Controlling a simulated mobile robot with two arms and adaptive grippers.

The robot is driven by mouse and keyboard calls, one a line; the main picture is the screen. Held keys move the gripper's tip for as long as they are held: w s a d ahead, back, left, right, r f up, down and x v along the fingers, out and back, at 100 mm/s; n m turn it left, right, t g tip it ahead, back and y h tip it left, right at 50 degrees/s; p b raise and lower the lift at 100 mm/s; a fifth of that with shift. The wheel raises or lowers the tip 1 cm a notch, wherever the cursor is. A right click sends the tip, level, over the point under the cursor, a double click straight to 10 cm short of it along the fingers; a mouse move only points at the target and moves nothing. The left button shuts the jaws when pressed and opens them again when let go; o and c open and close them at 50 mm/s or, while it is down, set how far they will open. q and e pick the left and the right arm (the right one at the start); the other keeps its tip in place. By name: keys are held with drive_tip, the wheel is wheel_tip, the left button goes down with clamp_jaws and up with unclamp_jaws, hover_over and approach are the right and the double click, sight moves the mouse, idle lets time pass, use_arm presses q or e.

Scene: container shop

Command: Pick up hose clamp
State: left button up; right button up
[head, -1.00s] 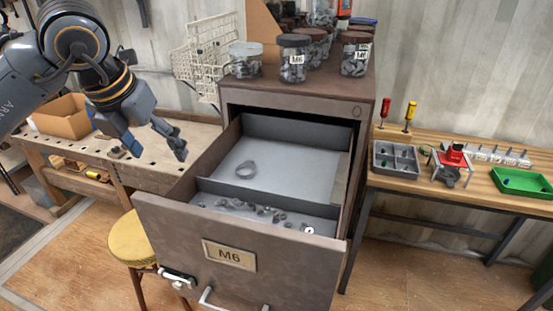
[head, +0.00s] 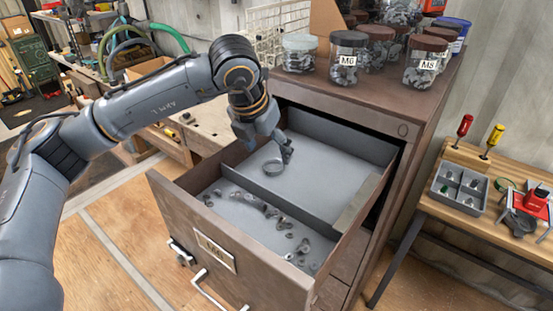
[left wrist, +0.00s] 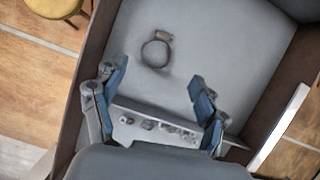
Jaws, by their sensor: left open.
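The hose clamp (head: 273,167) is a grey metal ring lying in the rear compartment of the open drawer (head: 340,178). My left gripper (head: 283,150) is over that compartment, close to the clamp in the head view and partly overlapping it. In the left wrist view the clamp (left wrist: 156,51) lies on the bare drawer floor, beyond the fingertips and between their lines. The left gripper (left wrist: 158,80) is open, with nothing between its blue-padded fingers. My right gripper does not show.
A divider (head: 290,200) separates the clamp from several small nuts (head: 250,202) in the front compartment. The drawer walls stand around both. Jars (head: 347,57) stand on the cabinet top. A workbench (head: 455,205) with tools is at right.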

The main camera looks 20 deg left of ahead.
sight(276, 167)
use_arm(q)
drive_tip(key=shift+w+d+f+p, duration=0.2)
drive_tip(key=shift+w+f+p, duration=0.4)
drive_tip(key=shift+p, duration=0.25)
drive_tip(key=p+x, duration=0.2)
drive_tip(key=x, duration=0.1)
drive_tip(key=shift+w+a+f, duration=0.1)
drive_tip(key=shift+a+f, duration=0.05)
drive_tip(key=shift+a, duration=0.25)
drive_tip(key=shift+w+f, duration=0.15)
drive_tip(key=shift+f, duration=0.15)
drive_tip(key=shift+d+f, duration=0.1)
drive_tip(key=shift+d, duration=0.05)
drive_tip(key=c, duration=0.8)
drive_tip(key=shift+c, duration=0.9)
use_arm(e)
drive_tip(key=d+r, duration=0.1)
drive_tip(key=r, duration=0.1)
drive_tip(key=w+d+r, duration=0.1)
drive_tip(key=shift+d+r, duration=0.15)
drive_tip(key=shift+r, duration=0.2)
